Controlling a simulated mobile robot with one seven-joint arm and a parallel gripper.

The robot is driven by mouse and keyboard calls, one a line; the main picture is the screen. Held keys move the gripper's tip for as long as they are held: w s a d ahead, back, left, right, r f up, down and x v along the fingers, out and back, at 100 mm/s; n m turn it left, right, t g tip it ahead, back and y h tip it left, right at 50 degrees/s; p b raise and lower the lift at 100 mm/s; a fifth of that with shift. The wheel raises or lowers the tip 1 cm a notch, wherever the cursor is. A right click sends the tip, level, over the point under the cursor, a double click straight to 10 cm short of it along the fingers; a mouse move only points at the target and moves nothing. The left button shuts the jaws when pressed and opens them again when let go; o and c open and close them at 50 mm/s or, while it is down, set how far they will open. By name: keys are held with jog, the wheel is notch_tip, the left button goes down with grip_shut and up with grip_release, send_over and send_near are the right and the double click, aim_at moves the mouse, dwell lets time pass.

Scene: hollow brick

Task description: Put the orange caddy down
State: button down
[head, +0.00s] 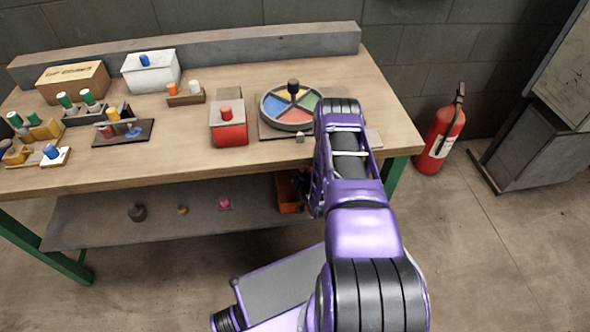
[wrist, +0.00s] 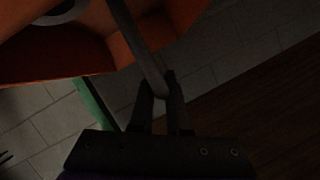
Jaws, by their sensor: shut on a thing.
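The orange caddy (head: 287,193) shows at the right end of the lower shelf (head: 90,228), partly hidden behind my arm. In the wrist view the caddy (wrist: 75,62) fills the upper left, dark and close, with a grey handle bar (wrist: 138,45) running down to my fingers. My gripper (wrist: 161,98) is shut on the end part of this bar that shows. A round pale thing (wrist: 62,10) sits inside the caddy, cut off by the frame. My gripper is mostly hidden in the head view. I cannot tell whether the caddy touches the shelf.
The lower shelf also holds a dark weight (head: 137,212), a small yellow thing (head: 183,209) and a pink thing (head: 225,203). The bench top (head: 200,170) above is crowded at left and middle. A green table leg (head: 394,176) stands right of my arm.

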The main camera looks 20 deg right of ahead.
jog(key=shift+f, duration=0.5)
jog(key=c, duration=0.8)
grip_release()
jog(key=shift+s, duration=0.15)
